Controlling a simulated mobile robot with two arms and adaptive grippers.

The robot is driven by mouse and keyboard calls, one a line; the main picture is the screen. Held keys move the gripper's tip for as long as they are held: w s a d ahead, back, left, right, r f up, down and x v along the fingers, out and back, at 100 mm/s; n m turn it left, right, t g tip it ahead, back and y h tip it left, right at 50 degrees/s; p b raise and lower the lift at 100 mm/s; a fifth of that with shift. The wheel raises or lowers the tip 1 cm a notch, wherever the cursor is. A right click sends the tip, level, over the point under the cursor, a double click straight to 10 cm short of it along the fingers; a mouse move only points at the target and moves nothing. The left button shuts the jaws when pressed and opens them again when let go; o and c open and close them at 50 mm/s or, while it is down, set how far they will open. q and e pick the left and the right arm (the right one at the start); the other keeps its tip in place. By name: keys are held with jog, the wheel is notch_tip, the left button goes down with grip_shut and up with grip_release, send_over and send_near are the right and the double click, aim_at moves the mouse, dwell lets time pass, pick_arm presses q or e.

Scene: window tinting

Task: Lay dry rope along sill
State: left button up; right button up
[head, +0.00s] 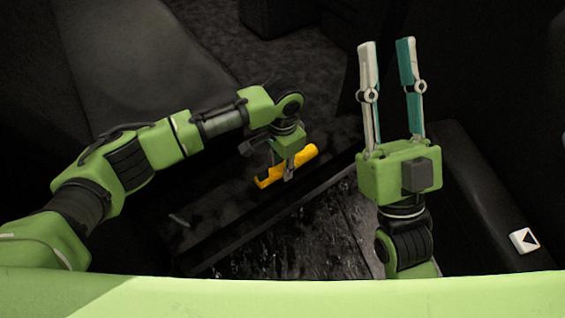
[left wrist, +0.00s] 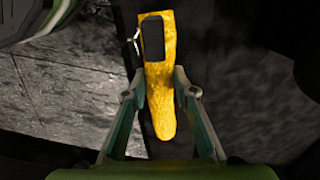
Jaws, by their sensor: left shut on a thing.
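A long dark ledge, seemingly the sill (head: 243,236), runs diagonally by the rope. I cannot tell whether the rope touches it. My right gripper (head: 387,45) is open and empty, fingers apart, pointing up the picture.
A wet-looking dark floor panel (head: 320,235) lies right of the ledge. A white tile with a black arrow (head: 524,241) lies at the lower right. A dark seat-like surface (head: 140,70) is at the upper left. Dark blocks stand at the back.

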pick_arm(q)
jog(key=shift+f, duration=0.3)
dwell(0.4)
jog(key=o, duration=1.2)
jog(key=shift+o, duration=0.2)
notch_tip(320, 180, up, 12)
jog(key=shift+f, duration=0.1)
